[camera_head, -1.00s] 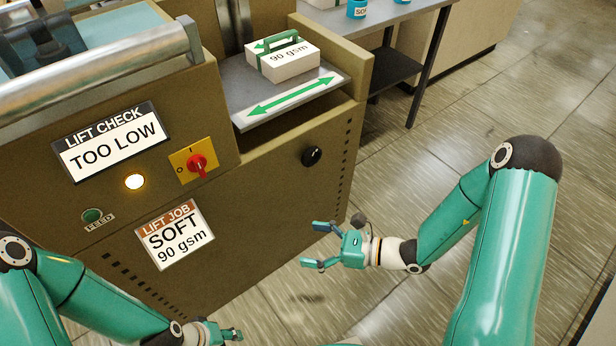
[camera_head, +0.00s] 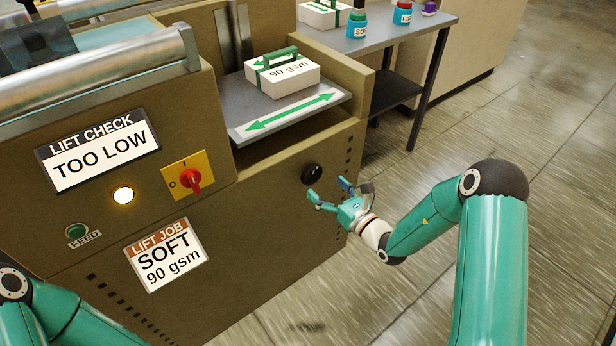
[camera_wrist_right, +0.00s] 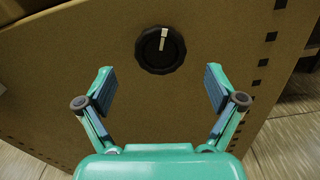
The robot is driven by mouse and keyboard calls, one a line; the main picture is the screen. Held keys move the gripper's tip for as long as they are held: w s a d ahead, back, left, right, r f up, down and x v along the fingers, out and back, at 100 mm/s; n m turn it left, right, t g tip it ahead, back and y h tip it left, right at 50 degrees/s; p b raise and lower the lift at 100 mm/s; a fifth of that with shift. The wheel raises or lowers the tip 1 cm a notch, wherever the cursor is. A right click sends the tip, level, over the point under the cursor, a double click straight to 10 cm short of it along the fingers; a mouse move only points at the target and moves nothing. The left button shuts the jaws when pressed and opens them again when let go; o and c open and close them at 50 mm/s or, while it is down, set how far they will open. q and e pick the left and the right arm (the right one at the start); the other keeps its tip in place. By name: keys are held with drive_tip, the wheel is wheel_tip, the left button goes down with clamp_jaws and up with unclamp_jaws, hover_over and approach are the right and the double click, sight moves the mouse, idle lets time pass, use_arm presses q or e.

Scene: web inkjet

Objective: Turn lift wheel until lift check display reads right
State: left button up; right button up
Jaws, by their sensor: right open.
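The lift wheel is a black round knob (camera_head: 312,174) on the machine's front panel. In the right wrist view the knob (camera_wrist_right: 160,50) shows a white mark pointing up, slightly right. My right gripper (camera_head: 328,193) is open and empty, just below and right of the knob. In the wrist view its spread fingers (camera_wrist_right: 160,92) are apart from the knob, which lies ahead between and beyond them. The lift check display (camera_head: 98,151) reads TOO LOW. A lift job card (camera_head: 166,255) reads SOFT 90 gsm. My left arm shows at lower left; its gripper is out of frame.
A lit lamp (camera_head: 123,195), a red switch (camera_head: 189,179) and a green FEED button (camera_head: 76,231) are on the panel. A 90 gsm paper pack (camera_head: 283,75) sits on the tray (camera_head: 240,118) above the knob. A side table (camera_head: 385,38) stands behind. Floor at right is clear.

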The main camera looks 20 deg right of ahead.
sight(313, 177)
drive_tip(key=x, duration=0.6)
drive_tip(key=shift+w, duration=0.15)
drive_tip(key=c, duration=1.1)
drive_tip(key=shift+a, duration=0.7)
drive_tip(key=shift+d, duration=0.4)
drive_tip(key=shift+c, duration=0.2)
drive_tip(key=shift+d, duration=0.1)
drive_tip(key=shift+m, duration=0.3)
